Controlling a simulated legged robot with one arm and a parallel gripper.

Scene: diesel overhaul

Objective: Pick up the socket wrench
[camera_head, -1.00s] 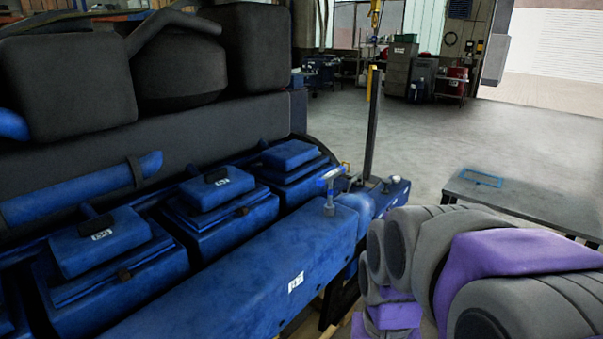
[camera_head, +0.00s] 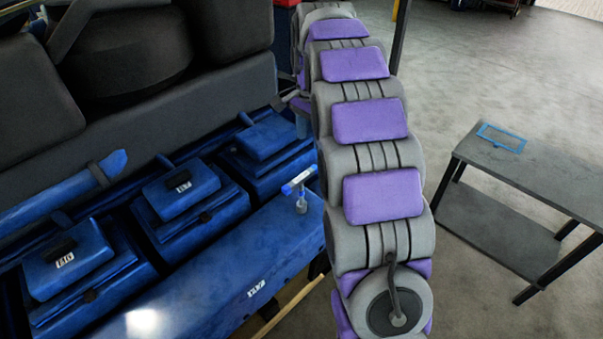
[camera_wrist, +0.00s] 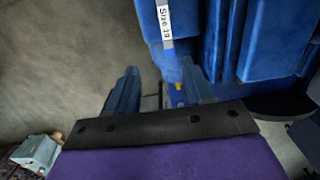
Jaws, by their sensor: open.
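The socket wrench (camera_head: 301,190) stands on the long blue engine cover (camera_head: 225,260), just left of my arm in the head view. It has a grey shaft and a blue crosspiece with a pale label. In the wrist view a strip labelled "Size 13" (camera_wrist: 165,22), apparently the wrench's handle, shows at the top centre, beyond the fingertips. My gripper (camera_wrist: 158,78) is open, with two blue fingers apart and nothing clearly held between them. In the head view my arm hides part of the area around the gripper, and its fingers are not clear there.
Blue engine lids (camera_head: 180,192) line the block on the left, below dark bulky parts (camera_head: 125,45). A dark table (camera_head: 535,170) with a blue rectangular frame (camera_head: 501,138) stands at the right. Open grey floor (camera_head: 480,60) lies beyond. A dark upright post (camera_head: 399,35) stands behind my arm.

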